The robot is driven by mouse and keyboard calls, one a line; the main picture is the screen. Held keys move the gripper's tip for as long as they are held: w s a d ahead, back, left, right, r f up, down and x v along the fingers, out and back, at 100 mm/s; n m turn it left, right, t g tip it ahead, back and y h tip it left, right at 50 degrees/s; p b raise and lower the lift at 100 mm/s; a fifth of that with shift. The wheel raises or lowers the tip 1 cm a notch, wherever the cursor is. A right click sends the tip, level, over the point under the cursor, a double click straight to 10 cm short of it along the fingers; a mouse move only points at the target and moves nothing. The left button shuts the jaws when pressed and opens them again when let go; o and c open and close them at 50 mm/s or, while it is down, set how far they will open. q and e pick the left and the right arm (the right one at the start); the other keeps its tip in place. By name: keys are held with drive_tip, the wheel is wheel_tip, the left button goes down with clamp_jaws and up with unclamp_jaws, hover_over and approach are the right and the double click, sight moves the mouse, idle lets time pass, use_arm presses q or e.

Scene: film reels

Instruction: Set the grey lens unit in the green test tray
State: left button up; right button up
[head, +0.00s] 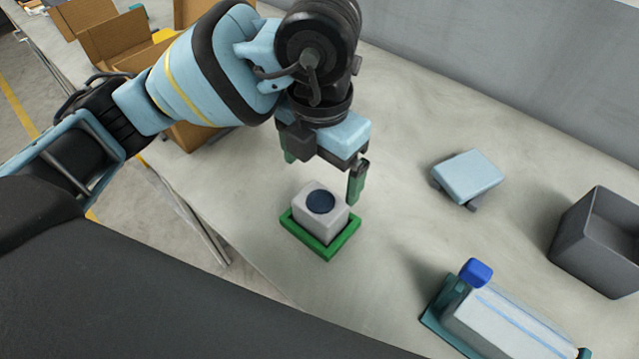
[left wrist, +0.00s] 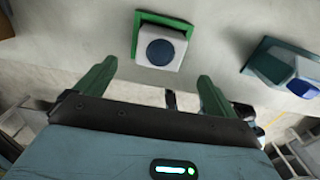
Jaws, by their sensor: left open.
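The grey lens unit (head: 318,220) is a pale block with a dark round lens on top. It sits within the green test tray (head: 327,250), with the green rim showing around its base. Both also show in the left wrist view, the lens unit (left wrist: 161,50) and the tray rim (left wrist: 165,17). My left gripper (head: 322,175) is open, its green fingers apart and empty, just above and behind the unit in the head view. In the left wrist view the open fingers (left wrist: 155,82) are clear of the unit. My right gripper is not in view.
A light-blue block (head: 468,177) lies on the table (head: 400,120) to the right. A dark grey bin (head: 603,240) stands at the right edge. A clear bottle with a blue cap (head: 510,315) lies in a teal holder at front right. Cardboard boxes (head: 115,35) stand at back left.

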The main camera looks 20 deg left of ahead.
use_arm(q)
wheel_tip(320, 180, up, 3)
drive_tip(key=shift+f, duration=0.1)
idle(0.6)
